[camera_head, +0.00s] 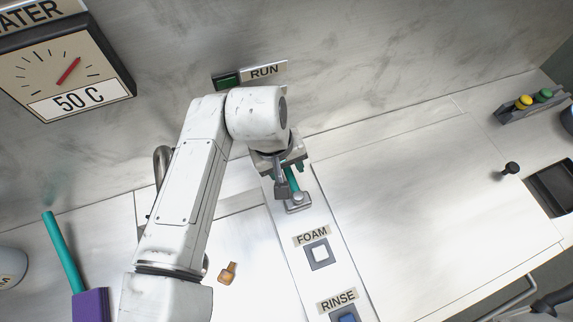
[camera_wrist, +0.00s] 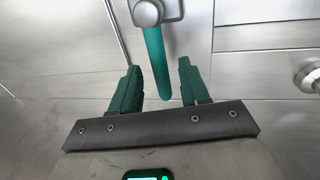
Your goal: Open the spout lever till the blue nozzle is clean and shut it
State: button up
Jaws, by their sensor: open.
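The spout lever (camera_head: 291,178) is a teal rod on a grey metal pivot (camera_head: 298,201), on the narrow panel above the FOAM label. In the wrist view the teal lever (camera_wrist: 157,62) runs down from its round pivot (camera_wrist: 147,12) and appears between my two green fingers. My gripper (camera_wrist: 160,68) is open, with a gap visible on both sides of the lever. In the head view my gripper (camera_head: 283,172) is over the lever and hides part of it. I cannot make out the blue nozzle in either view.
A FOAM button (camera_head: 320,253) and a blue RINSE button (camera_head: 347,317) sit below the lever. A RUN sign (camera_head: 264,71) and a dial reading 50 C (camera_head: 62,68) are on the back wall. An orange-brown piece (camera_head: 228,272) lies left of the panel. The right-hand surface is mostly clear.

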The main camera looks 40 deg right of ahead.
jog(key=shift+f, duration=0.3)
jog(key=shift+c, duration=0.3)
grip_shut()
